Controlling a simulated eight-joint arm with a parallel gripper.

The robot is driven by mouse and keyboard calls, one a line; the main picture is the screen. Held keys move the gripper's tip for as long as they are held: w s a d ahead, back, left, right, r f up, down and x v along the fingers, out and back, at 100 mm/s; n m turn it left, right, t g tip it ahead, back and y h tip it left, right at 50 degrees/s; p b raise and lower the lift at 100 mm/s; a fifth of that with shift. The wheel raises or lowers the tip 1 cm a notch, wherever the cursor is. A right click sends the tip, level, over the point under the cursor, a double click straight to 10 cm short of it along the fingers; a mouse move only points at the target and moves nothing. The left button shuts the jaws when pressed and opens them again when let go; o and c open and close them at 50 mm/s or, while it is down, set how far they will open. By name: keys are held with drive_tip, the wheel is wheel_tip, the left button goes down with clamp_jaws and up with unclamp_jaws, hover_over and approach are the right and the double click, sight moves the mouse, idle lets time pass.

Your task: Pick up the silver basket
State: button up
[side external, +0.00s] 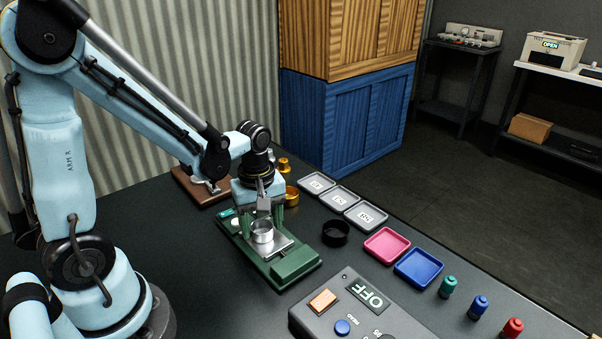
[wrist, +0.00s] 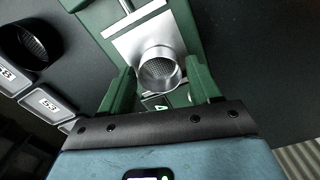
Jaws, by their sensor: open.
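The silver basket (side external: 262,236) is a small round metal cup with a mesh bottom. It stands upright on a pale metal plate of the green brewer base (side external: 292,264). In the wrist view, the basket (wrist: 160,66) lies just ahead of and between the two green fingers of my gripper (wrist: 159,80). The fingers are spread apart with a gap on either side of it. In the side external view, my gripper (side external: 259,217) points down above the basket. Whether a finger touches the basket cannot be told.
A black ring-shaped basket (side external: 335,233) and a gold one (side external: 292,195) stand close by. Grey labelled trays (side external: 341,198), a pink tray (side external: 387,245) and a blue tray (side external: 419,268) line the right. A control box (side external: 350,310) is in front. A brown board (side external: 196,190) lies behind.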

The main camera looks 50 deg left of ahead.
drive_tip(key=c, duration=0.9)
drive_tip(key=shift+r, duration=0.15)
